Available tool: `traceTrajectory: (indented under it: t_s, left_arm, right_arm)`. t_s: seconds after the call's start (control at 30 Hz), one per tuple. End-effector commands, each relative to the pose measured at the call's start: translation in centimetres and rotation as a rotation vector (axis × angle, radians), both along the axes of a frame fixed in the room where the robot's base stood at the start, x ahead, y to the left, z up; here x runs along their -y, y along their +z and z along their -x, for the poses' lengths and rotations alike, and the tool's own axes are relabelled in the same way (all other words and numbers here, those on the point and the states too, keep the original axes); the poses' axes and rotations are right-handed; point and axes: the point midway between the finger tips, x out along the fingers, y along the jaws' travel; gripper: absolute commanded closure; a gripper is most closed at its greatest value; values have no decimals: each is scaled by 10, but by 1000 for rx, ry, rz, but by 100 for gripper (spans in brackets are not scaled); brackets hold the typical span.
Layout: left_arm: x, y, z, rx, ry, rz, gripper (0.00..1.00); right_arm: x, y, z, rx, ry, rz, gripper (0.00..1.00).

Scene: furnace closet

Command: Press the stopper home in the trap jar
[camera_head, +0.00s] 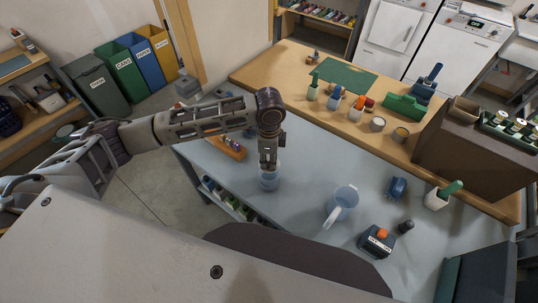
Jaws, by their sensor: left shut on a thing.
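My left arm comes in from the left, and my left gripper (268,163) points straight down over a small bluish see-through jar (269,181) on the grey-blue table. The gripper's fingertips are at the jar's mouth. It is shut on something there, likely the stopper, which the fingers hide. I cannot tell how deep the stopper sits. My right gripper is not in view.
A clear jug (342,203) stands right of the jar. A dark box with an orange top (376,240), a blue object (397,188) and a white cup (437,198) are further right. An orange tray (228,146) lies left. The grey-blue table (305,185) is clear between jar and jug.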

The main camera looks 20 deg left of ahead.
Motion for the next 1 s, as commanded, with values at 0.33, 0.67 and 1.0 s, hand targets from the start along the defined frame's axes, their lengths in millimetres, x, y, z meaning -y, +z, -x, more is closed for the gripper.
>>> traceTrajectory:
  t_s: [0.33, 0.67, 1.0]
  left_arm:
    - [0, -19, 0, -1, 0, 0, 100]
    - [0, -28, 0, 0, 0, 0, 100]
    - [0, -28, 0, 0, 0, 0, 100]
  right_arm:
    - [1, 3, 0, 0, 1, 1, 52]
    - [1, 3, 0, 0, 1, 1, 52]
    - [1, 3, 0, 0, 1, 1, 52]
